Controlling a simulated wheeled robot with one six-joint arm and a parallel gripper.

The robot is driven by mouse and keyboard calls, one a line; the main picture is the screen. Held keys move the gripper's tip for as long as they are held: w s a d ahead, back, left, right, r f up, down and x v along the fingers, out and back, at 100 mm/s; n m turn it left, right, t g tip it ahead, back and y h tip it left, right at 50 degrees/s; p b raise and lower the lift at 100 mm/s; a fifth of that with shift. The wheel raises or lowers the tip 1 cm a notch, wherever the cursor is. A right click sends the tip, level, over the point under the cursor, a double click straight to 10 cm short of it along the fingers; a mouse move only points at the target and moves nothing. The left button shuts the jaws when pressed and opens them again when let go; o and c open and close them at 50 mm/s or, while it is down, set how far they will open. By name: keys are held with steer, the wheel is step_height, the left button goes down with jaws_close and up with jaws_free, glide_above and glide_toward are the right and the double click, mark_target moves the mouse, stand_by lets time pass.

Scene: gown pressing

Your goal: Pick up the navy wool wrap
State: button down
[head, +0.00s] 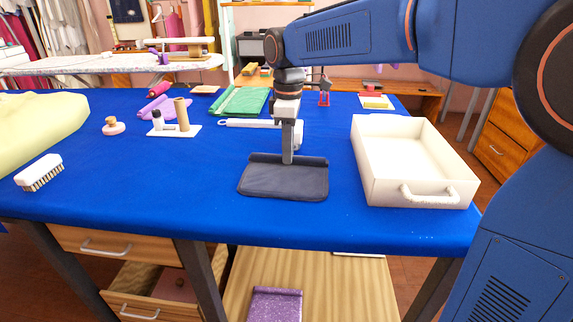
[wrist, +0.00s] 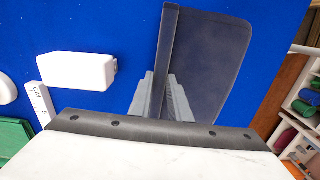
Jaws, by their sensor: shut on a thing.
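The navy wool wrap (head: 283,183) is a flat, dark grey-navy folded piece with a thicker rolled edge along its far side. It lies on or just above the blue table near the front edge, in the middle of the head view. My gripper (head: 288,158) points down and is shut on that thicker edge. In the wrist view the wrap (wrist: 212,62) spreads out beyond and to the right of my gripper (wrist: 160,98), whose two grey fingers close around its edge. I cannot tell whether the wrap touches the table.
A white tray (head: 462,170) with a front handle stands to the right of the wrap. A brush (head: 39,173), a pale yellow cloth (head: 35,125) and a board with a cardboard tube (head: 182,115) are to the left. A green folded cloth (head: 240,101) lies behind. The blue table (head: 150,190) is clear front left.

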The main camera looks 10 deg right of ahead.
step_height(320, 180, up, 10)
stand_by(0.5)
steer(key=c, duration=2.2)
jaws_free()
jaws_close()
step_height(320, 180, up, 8)
steer(key=shift+d, duration=0.15)
